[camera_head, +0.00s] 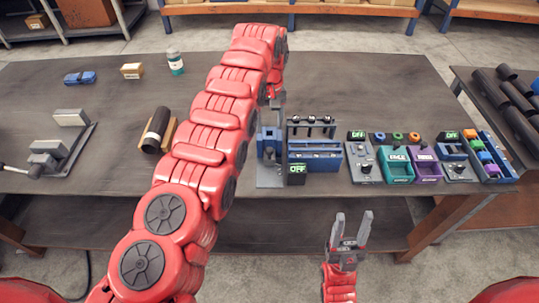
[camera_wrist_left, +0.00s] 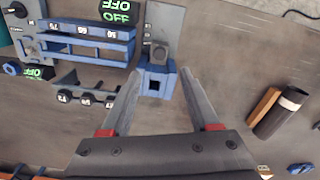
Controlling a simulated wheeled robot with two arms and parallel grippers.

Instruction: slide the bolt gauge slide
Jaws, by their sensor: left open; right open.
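The bolt gauge is a grey plate with a blue slide block (camera_head: 267,143) on it, left of the blue rack. In the left wrist view the blue slide (camera_wrist_left: 156,83) has a dark square hole and sits on the grey rail (camera_wrist_left: 166,25). My left gripper (camera_head: 275,101) is open above the gauge, partly hidden by my red arm. In the wrist view its fingers (camera_wrist_left: 163,72) reach along either side of the slide, with visible gaps. My right gripper (camera_head: 351,232) is open and empty in front of the table's front edge.
A blue slotted rack (camera_head: 315,157) with an OFF display stands right of the gauge. A black cylinder on a wooden block (camera_head: 156,131) and a grey clamp (camera_head: 57,150) are left. The table's front strip is clear.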

